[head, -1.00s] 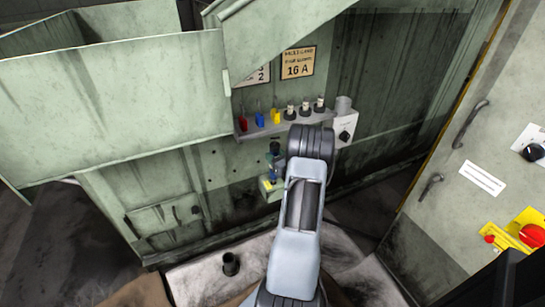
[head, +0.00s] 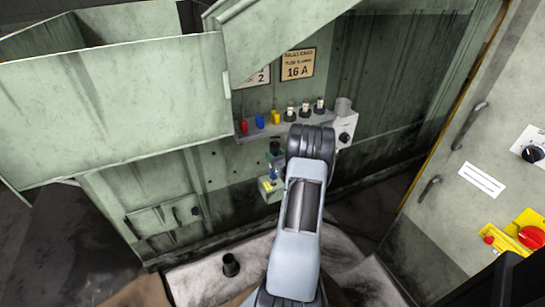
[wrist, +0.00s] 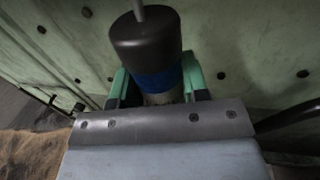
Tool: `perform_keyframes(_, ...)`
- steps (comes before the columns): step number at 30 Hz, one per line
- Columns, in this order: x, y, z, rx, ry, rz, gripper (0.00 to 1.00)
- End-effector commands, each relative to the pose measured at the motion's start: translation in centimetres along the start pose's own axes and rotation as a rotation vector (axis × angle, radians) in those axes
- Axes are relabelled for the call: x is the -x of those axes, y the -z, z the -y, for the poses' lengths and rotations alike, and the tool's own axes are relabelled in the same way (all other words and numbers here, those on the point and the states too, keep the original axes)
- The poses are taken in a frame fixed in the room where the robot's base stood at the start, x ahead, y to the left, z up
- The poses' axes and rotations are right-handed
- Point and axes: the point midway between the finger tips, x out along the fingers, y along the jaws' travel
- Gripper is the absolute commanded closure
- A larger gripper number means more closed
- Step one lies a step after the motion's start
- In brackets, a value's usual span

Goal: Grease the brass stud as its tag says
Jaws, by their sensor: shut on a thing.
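My gripper (wrist: 157,86) is shut on a dark-capped cylinder (wrist: 146,38) with a blue band and a thin metal rod at its top. Its paler lower body sits between the green fingers, and its lower end is hidden. In the head view the dark cap (head: 275,147) shows just left of my wrist, below the shelf. Under it is a small pale holder (head: 270,190) with a yellow patch and something blue above it. I cannot tell whether the held cylinder touches it. I cannot make out the brass stud or its tag.
A shelf (head: 262,132) on the green machine carries red, blue (head: 260,121) and yellow things and several dark-bodied, pale-topped ones. A grey cup (head: 343,105) and dial box (head: 345,130) stand at its right. A sign (head: 297,64) reads "16 A". A cabinet (head: 480,130) stands right.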

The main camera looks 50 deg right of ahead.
Motion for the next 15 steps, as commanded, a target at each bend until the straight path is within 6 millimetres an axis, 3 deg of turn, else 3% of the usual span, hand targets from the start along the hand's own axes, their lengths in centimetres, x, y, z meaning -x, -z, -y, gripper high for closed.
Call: perform_keyframes(15, -0.04, -0.55, 0.00, 0.001, -0.001, 0.002, 1.00)
